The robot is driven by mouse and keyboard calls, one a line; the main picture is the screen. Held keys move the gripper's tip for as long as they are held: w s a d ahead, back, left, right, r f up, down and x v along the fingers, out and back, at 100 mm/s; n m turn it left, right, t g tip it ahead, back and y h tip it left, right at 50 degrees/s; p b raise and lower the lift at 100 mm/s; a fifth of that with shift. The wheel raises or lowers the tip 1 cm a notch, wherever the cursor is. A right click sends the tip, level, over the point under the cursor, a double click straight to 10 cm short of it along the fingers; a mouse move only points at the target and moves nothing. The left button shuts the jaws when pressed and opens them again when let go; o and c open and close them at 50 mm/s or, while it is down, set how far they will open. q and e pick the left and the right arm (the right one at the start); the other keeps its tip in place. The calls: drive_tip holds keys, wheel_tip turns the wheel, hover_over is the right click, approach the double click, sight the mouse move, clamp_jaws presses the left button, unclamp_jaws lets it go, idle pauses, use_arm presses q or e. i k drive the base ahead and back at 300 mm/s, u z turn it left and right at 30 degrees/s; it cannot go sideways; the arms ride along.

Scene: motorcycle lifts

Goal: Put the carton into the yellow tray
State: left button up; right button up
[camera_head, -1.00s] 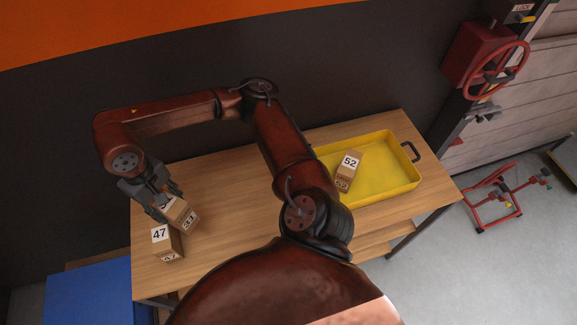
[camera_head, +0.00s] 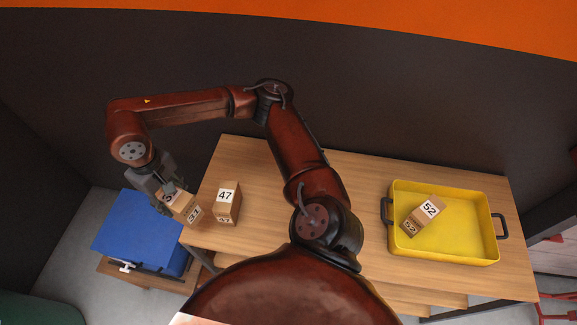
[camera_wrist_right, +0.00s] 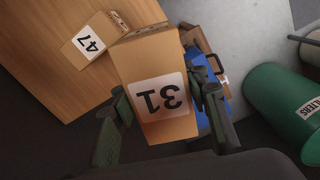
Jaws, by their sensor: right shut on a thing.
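My right gripper (camera_head: 166,194) is shut on a brown carton marked 31 (camera_head: 188,211) at the table's left end. In the right wrist view, this carton (camera_wrist_right: 152,75) sits between the two fingers, with its 31 label facing the camera. It appears to be held off the tabletop, at the table's edge. The yellow tray (camera_head: 447,255) is at the right of the table, with black handles at both ends. A carton marked 52 (camera_head: 423,216) lies inside it. My left gripper is not in view.
A carton marked 47 (camera_head: 227,203) stands on the wooden table (camera_head: 361,180) just right of the held one. A blue bin (camera_head: 140,232) stands below the table's left end. A green bin (camera_wrist_right: 282,110) shows in the wrist view. The table's middle is partly covered by my arm.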

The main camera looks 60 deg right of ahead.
sight(456, 228)
drive_tip(key=k, duration=1.25)
drive_tip(key=z, duration=1.8)
drive_tip(key=i, duration=0.5)
drive_tip(key=z, duration=0.05)
